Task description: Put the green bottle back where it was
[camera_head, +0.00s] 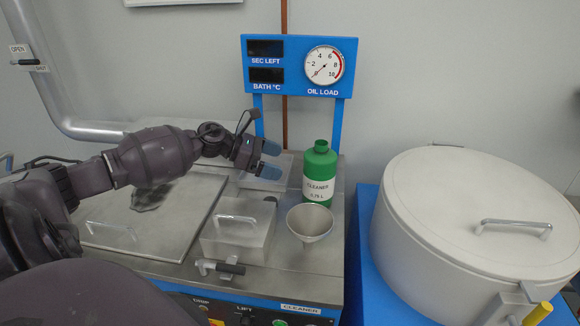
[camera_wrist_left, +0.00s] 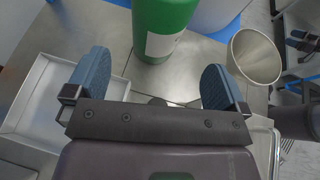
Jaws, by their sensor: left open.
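The green bottle (camera_head: 319,172) stands upright on the steel counter behind the funnel, with a white CLEANER label facing out. My left gripper (camera_head: 268,160) is open and empty, just left of the bottle's upper part in the head view. In the left wrist view, the bottle (camera_wrist_left: 162,28) stands ahead of the gap between the two blue fingertips (camera_wrist_left: 152,85). The bottle appears apart from both fingers. Its top is cut off in that view. My right gripper is not in view.
A metal funnel (camera_head: 310,223) sits in front of the bottle. A lidded steel box (camera_head: 237,228) is left of it. A shallow tray (camera_head: 262,181) lies under the gripper. A big white lidded drum (camera_head: 478,220) stands right. A blue gauge panel (camera_head: 298,66) rises behind.

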